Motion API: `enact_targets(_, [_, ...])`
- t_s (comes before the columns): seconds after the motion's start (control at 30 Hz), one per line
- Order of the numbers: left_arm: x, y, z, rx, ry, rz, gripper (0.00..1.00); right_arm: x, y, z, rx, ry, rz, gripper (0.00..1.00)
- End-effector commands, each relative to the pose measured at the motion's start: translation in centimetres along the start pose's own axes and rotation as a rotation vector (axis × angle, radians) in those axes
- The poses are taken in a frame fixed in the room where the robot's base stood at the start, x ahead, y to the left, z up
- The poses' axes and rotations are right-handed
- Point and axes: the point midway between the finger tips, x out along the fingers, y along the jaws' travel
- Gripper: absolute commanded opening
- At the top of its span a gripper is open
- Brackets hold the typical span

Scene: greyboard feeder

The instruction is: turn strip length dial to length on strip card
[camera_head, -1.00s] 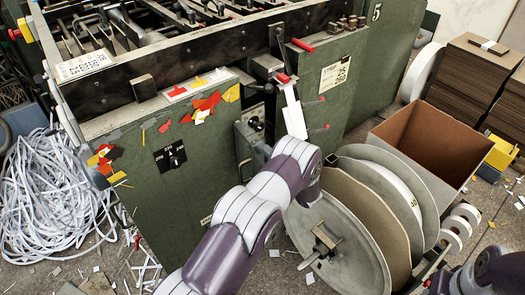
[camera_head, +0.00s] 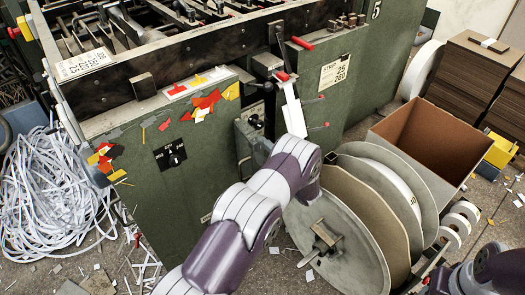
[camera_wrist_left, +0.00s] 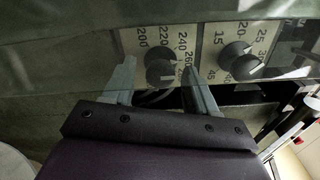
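The strip length dial (camera_wrist_left: 158,62), a round dark knob on a pale scale with marks including 200, 220, 240 and 260, is in the left wrist view. My left gripper (camera_wrist_left: 159,74) is open, with one grey finger on either side of this knob and a gap showing on both sides. I cannot tell clearly where the knob points. In the head view my left arm reaches to the control panel (camera_head: 247,138), and the wrist hides most of the gripper. The strip card (camera_head: 334,73) on the green machine reads STRIP, 25 and 260. My right gripper is out of view.
A second knob (camera_wrist_left: 236,62), with marks including 15, 25 and 35, sits just right of the first. Another black dial (camera_head: 171,156) is on the green front panel. Large reels (camera_head: 340,245) and an open carton (camera_head: 440,125) stand right of my arm.

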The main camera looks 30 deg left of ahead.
Motion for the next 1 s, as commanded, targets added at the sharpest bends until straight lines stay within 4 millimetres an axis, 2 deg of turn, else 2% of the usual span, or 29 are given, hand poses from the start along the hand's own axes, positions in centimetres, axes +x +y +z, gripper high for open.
enact_targets(0.13, [-0.3, -0.1, 0.0, 0.0, 0.0, -0.001, 0.57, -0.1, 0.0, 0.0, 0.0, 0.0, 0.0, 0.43])
enact_targets(0.23, [-1.7, -0.2, 0.0, 0.0, 0.002, -0.001, 0.57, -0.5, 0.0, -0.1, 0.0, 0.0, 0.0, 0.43])
enact_targets(0.5, [-9.0, -0.2, -0.1, 0.0, 0.005, -0.002, 0.57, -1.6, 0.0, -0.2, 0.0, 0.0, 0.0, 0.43])
enact_targets(0.63, [-11.5, -0.1, -0.1, 0.001, 0.003, -0.001, 0.57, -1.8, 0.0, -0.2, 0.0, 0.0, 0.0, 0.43])
enact_targets(0.8, [-12.7, 0.0, 0.0, 0.0, 0.001, 0.0, 0.57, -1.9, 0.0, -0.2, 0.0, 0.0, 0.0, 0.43])
enact_targets(1.0, [-12.7, 0.0, 0.0, 0.0, 0.0, 0.0, 0.57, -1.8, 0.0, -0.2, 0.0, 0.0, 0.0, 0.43])
